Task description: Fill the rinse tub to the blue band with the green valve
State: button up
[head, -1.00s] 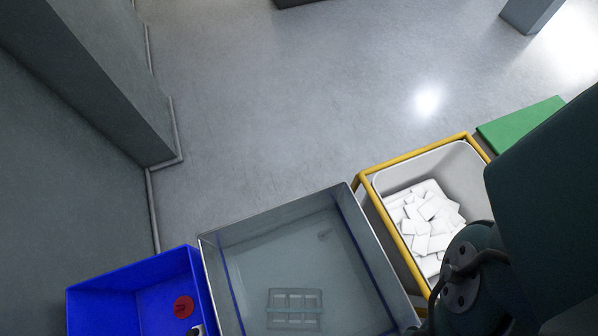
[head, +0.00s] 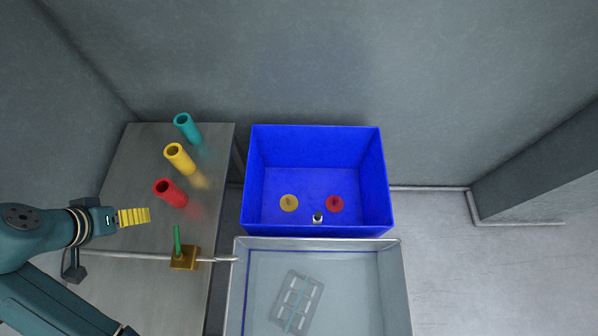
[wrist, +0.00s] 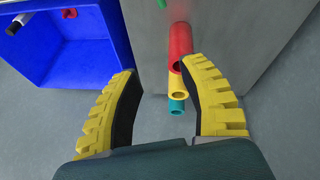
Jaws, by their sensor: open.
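The rinse tub (head: 400,285) is a grey metal-rimmed box at the bottom of the head view. A thin blue band (head: 300,251) runs around its inside; I cannot tell the water level. A grey rack (head: 296,302) lies in it. The green valve handle (head: 177,242) stands up from a brass body (head: 184,260) on a pipe, pointing across the pipe. The pipe's spout (head: 226,259) reaches the tub's left rim. My gripper (head: 148,216) is open and empty, left of and a little beyond the handle. In the wrist view, its yellow fingers (wrist: 165,105) are wide apart, and a bit of green handle (wrist: 161,3) shows at the top edge.
Red (head: 170,193), yellow (head: 180,158) and teal (head: 187,128) tubes stand on the metal bench (head: 140,290) beyond my gripper. A blue bin (head: 316,145) behind the tub holds yellow and red discs. Walls close off the back and left; floor is free at right.

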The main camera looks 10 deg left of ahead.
jog(key=s+d, duration=0.2)
jog(key=s, duration=0.3)
jog(key=n+b, duration=0.2)
send_near(177, 241)
jog(key=shift+t, duration=0.3)
jog(key=x, duration=0.9)
jog(key=shift+a+f, duration=0.25)
jog(key=shift+a, duration=0.05)
jog(key=shift+c, duration=0.2)
jog(key=shift+s, duration=0.1)
grip_shut()
jog(key=shift+m, duration=0.3)
